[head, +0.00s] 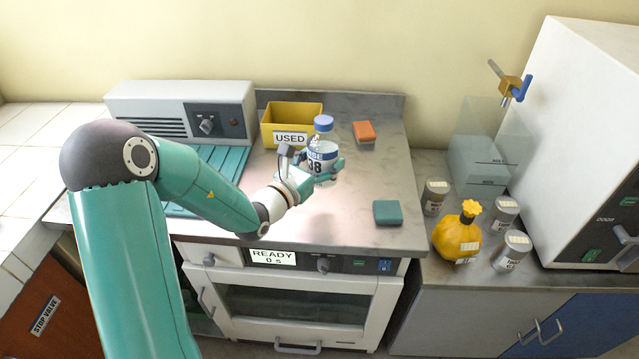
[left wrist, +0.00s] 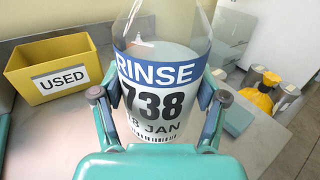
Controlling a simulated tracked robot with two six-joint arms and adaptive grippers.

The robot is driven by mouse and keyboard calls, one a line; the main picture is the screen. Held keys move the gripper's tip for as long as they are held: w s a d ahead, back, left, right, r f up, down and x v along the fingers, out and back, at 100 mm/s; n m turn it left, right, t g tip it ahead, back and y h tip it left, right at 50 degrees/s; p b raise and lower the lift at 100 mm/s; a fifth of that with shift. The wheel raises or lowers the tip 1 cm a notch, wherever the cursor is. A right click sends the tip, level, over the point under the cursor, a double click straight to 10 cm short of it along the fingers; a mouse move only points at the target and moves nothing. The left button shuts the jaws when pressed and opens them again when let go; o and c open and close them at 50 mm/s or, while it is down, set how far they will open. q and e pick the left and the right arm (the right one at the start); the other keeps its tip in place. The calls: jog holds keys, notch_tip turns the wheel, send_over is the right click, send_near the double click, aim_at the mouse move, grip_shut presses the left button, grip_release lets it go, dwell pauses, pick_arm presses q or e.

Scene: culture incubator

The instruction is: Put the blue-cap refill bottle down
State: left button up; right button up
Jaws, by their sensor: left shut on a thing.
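The blue-cap refill bottle (head: 323,146) is clear with a blue cap and a white and blue label. In the left wrist view the bottle (left wrist: 163,75) fills the middle, and its label reads RINSE, 738 and 18 JAN. My left gripper (head: 322,172) is shut on the bottle's lower body, with one finger on each side in the left wrist view (left wrist: 158,110). The bottle stands about upright over the steel worktop (head: 350,215). Its base is hidden, so I cannot tell whether it touches the surface. My right gripper is not in view.
A yellow bin marked USED (head: 268,130) stands just behind and left of the bottle. An orange block (head: 364,132) and a teal block (head: 387,212) lie on the worktop. Several jars and a yellow bottle (head: 457,236) stand at right. The worktop's front middle is clear.

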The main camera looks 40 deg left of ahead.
pick_arm(q)
notch_tip(320, 180, down, 8)
jog(key=shift+r, duration=0.1)
dwell(0.4)
jog(key=o, duration=1.5)
jog(key=shift+s, duration=0.1)
